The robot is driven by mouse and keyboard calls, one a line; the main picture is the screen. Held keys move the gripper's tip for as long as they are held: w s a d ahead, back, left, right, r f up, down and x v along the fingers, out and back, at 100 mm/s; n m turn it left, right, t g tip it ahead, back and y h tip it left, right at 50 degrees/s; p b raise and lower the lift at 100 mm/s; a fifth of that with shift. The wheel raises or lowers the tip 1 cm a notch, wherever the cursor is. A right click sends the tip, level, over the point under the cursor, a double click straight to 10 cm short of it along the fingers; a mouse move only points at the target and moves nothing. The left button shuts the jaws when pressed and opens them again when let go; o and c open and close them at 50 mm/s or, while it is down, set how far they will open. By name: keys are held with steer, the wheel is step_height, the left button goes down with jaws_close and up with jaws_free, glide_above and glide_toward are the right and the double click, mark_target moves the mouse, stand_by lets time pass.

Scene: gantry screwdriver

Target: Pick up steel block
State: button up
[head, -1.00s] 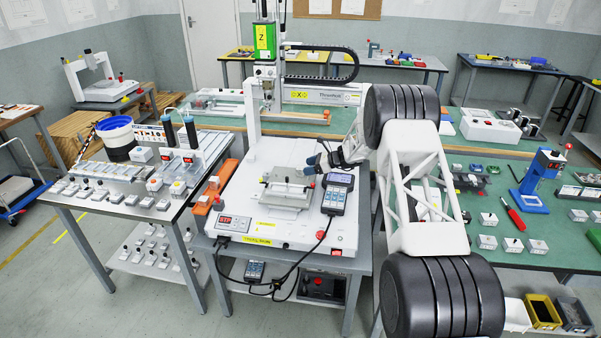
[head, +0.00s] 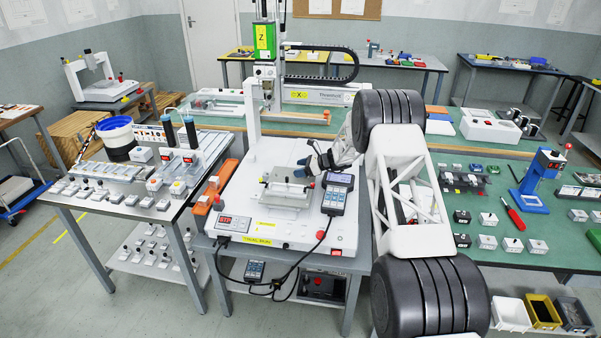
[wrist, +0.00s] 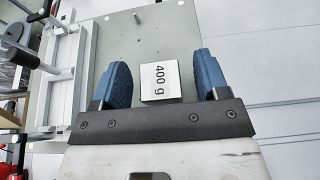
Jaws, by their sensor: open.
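A small square block (wrist: 161,86) with a white top marked "400 g" and dark edges lies on a grey plate (wrist: 150,35) in the wrist view. I take it to be the steel block. My gripper (wrist: 160,62) is open, with its blue pads on both sides of the block and a gap on each side. In the head view my gripper (head: 307,167) is over the back right of the metal fixture (head: 285,196) on the white gantry machine's base. I cannot pick out the block in the head view.
A handheld pendant (head: 336,194) stands right beside the fixture. The gantry column (head: 252,110) rises behind. A light rail-like frame (wrist: 72,75) stands left of the plate in the wrist view. A side table (head: 120,225) with several small blocks is at left.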

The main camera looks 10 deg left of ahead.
steer(key=c, duration=1.3)
steer(key=shift+o, duration=0.2)
steer(key=shift+r, duration=0.15)
steer(key=shift+r, duration=4.9)
steer(key=shift+d, duration=0.1)
